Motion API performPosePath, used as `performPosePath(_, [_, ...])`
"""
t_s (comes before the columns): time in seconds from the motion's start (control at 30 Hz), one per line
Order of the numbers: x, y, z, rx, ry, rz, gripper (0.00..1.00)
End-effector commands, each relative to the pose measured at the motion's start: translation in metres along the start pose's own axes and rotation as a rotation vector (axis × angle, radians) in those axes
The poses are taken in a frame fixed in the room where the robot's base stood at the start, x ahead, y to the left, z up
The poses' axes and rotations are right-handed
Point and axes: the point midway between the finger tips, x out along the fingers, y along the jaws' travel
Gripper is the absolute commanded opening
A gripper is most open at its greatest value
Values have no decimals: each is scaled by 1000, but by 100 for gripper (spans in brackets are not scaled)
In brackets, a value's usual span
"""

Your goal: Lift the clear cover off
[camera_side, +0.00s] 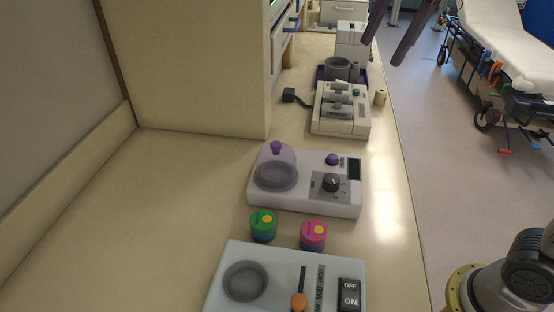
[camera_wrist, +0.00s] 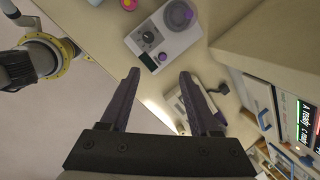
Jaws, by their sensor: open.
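The clear cover (camera_side: 276,162) is a see-through dome with a purple knob on top. It sits over the round grey well at the left of a white device (camera_side: 312,200) with a black dial, a purple button and a dark display. In the wrist view the cover (camera_wrist: 178,15) shows from above near the top edge, on the same device (camera_wrist: 156,58). My gripper (camera_side: 382,50) is open and empty, high at the top right of the side view, apart from the cover. Its two dark fingers (camera_wrist: 159,75) also show in the wrist view, spread apart.
A green-lidded jar (camera_side: 263,225) and a pink-lidded jar (camera_side: 313,235) stand in front of the device. Nearer is a white switch box (camera_side: 330,262). Behind is another white instrument (camera_side: 340,125). A tall cream cabinet (camera_side: 200,70) stands behind left. The left counter is clear.

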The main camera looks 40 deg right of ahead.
Motion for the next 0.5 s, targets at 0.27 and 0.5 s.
performPosePath(0.27, [56,-86,45,117,-20,126,63])
performPosePath(0.5, [114,-110,65,80,-11,206,63])
